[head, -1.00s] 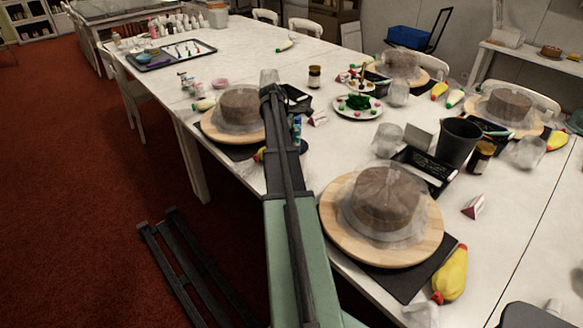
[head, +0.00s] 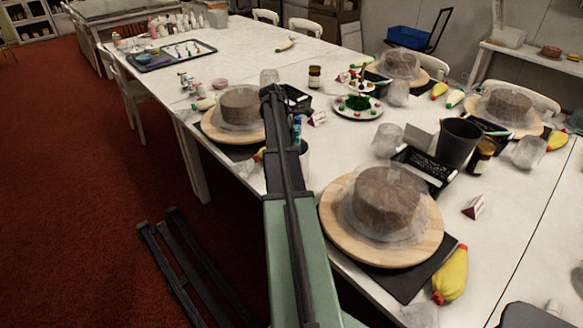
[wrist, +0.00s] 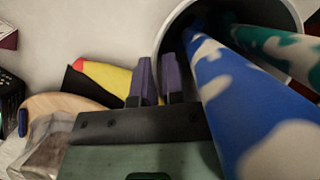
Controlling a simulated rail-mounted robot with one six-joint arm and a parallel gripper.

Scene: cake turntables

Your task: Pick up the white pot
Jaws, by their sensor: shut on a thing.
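The white pot (wrist: 299,12) fills the upper right of the wrist view. A blue and white object (wrist: 235,90) and a green and white one (wrist: 275,45) stick out of it. My gripper (wrist: 161,75) is at the pot's left wall and shut on it, one dark finger beside the wall and the other overlapping its rim. In the head view my arm hides most of the pot; a pale strip of it (head: 304,164) shows right of the arm, with the blue object (head: 297,127) above.
A cake on a wooden turntable (head: 340,240) stands close to the right of my arm, with a yellow piping bag (head: 452,275) beside it. Another cake turntable (head: 211,132) is just left of the arm. A black pot (head: 458,143) stands farther right.

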